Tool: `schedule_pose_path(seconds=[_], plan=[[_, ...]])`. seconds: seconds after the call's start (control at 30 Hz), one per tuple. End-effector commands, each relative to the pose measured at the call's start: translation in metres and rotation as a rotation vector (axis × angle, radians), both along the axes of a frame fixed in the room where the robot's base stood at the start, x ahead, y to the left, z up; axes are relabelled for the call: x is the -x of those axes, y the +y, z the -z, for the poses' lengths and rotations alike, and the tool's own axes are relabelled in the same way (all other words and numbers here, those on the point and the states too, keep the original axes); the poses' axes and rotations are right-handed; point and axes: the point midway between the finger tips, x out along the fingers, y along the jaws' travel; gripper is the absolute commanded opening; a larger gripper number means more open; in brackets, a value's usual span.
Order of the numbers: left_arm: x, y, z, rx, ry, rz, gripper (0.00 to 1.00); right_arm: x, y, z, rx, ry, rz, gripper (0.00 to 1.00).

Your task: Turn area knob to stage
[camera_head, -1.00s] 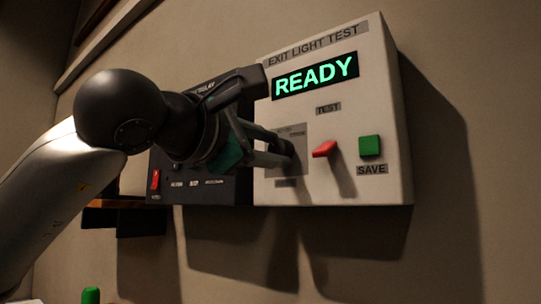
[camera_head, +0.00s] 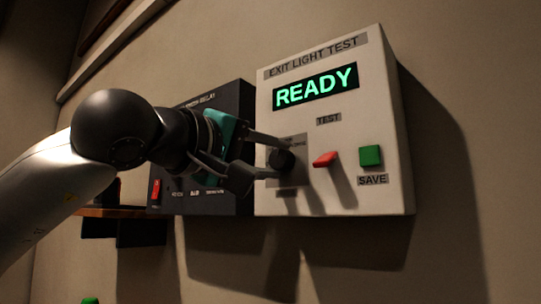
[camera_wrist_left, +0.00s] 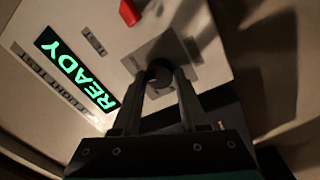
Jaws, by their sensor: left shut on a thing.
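The area knob (camera_head: 281,160) is a round black knob on a grey plate (camera_head: 297,143), low on the left of the white "EXIT LIGHT TEST" panel (camera_head: 386,100). It also shows in the left wrist view (camera_wrist_left: 159,72), between the fingertips. My left gripper (camera_head: 272,157) is shut on the knob, one finger above it and one below in the head view. In the left wrist view my left gripper (camera_wrist_left: 160,84) has a finger on each side of the knob. The small lettering around the knob is too blurred to read. My right gripper is not in view.
On the panel are a green "READY" display (camera_head: 316,87), a red TEST switch (camera_head: 326,159) and a green SAVE button (camera_head: 370,156). A dark relay box (camera_head: 236,100) with a red switch (camera_head: 155,190) adjoins the panel's left side. A small shelf (camera_head: 100,212) is at lower left.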

Motion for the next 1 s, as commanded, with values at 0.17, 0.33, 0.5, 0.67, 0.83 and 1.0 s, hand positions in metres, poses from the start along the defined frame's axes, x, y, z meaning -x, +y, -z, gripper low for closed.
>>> schedule_pose_path(seconds=[0.17,0.33,0.5,0.67,0.83,1.0], plan=[[0.000,0.000,-0.001,-0.132,-0.096,0.000,0.00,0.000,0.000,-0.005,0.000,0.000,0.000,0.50],[0.000,0.000,-0.001,-0.244,-0.177,0.000,0.00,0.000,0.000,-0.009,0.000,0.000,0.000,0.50],[0.000,0.000,-0.001,-0.333,-0.242,0.002,0.00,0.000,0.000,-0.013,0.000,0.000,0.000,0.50],[0.000,0.000,-0.001,-0.391,-0.283,0.002,0.00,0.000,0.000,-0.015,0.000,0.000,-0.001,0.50],[0.000,0.000,0.000,-0.426,-0.308,0.001,0.00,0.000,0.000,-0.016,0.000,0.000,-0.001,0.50],[0.000,0.000,0.000,-0.439,-0.317,0.001,0.00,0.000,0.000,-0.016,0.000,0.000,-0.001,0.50]])
